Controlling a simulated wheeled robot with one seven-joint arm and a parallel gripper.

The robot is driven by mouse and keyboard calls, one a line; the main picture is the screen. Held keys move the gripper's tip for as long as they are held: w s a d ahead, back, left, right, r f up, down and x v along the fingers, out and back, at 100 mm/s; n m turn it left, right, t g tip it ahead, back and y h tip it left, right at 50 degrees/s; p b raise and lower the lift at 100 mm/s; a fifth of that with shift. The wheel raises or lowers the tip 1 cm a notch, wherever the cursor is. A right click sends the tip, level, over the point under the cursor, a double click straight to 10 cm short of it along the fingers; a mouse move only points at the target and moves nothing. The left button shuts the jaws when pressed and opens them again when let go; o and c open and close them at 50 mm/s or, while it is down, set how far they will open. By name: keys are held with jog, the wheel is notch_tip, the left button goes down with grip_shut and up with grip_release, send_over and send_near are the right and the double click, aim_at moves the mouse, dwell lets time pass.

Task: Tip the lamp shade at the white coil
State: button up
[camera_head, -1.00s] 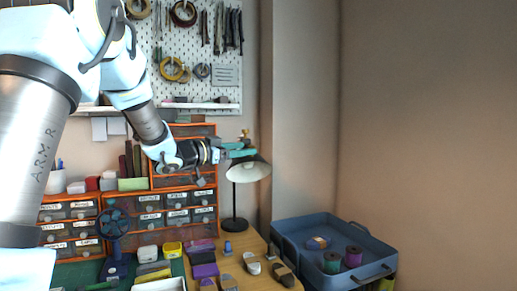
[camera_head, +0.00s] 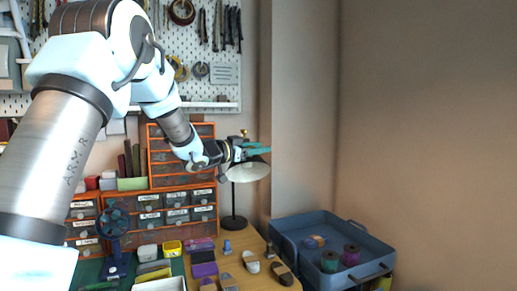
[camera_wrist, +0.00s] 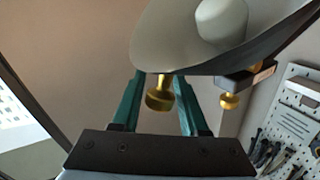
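The desk lamp has a pale shade (camera_head: 249,173) on a dark stem and round base (camera_head: 233,223). The shade is tilted, its opening facing down toward the viewer. My gripper (camera_head: 262,152) is at the top of the shade, its teal fingers pointing right. In the wrist view the shade (camera_wrist: 165,38) fills the top, with a white bulb inside. A brass knob (camera_wrist: 160,93) shows between my two fingers, which stand apart with narrow gaps beside it. I cannot tell whether they touch it. I cannot surely pick out the white coil among the small things on the table.
A blue tray (camera_head: 291,237) with spools stands right of the table. Labelled drawers (camera_head: 177,197) are behind, left of the lamp. A pegboard (camera_head: 214,50) hangs above. The wall on the right is bare.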

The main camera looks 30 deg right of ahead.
grip_shut()
dwell(1.1)
